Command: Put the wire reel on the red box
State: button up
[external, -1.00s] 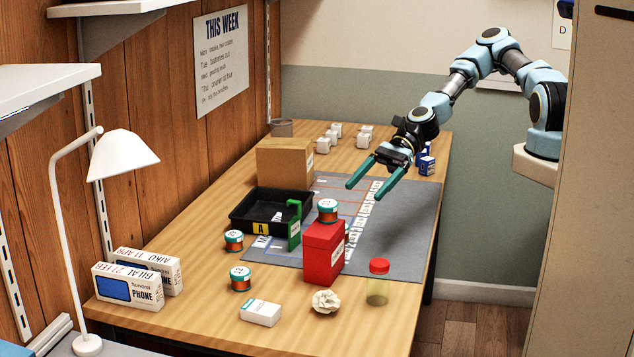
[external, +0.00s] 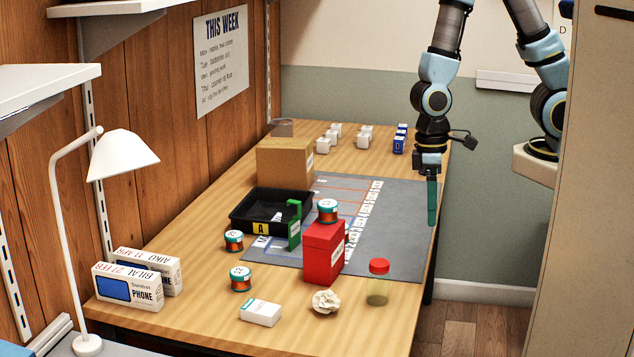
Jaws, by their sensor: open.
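A wire reel with a teal rim and copper winding (external: 327,211) sits upright on top of the red box (external: 323,254). Two more such reels stand on the table: one (external: 234,241) in front of the black tray, another (external: 240,279) nearer the front. My gripper (external: 432,205) points down above the right edge of the grey mat, to the right of the red box and apart from it. It is open and holds nothing that I can see; its fingers overlap from this side.
A black tray (external: 240,222) with a green bracket (external: 295,226) stands left of the red box. A red-lidded jar (external: 378,284), crumpled paper (external: 325,301) and a small white box (external: 261,312) lie in front. The mat's right part (external: 395,225) is clear.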

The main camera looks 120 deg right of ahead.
jog(key=a+r+n+t, duration=0.1)
jog(key=a+r+n, duration=0.1)
jog(key=r, duration=0.3)
jog(key=w+a+r+n+h, duration=0.1)
jog(key=a+r+n, duration=0.2)
jog(key=r+n, duration=0.1)
jog(key=shift+w+a+r+n+t, duration=0.15)
jog(key=shift+a+r+n+t, duration=0.15)
jog(key=shift+r+n+t, duration=0.15)
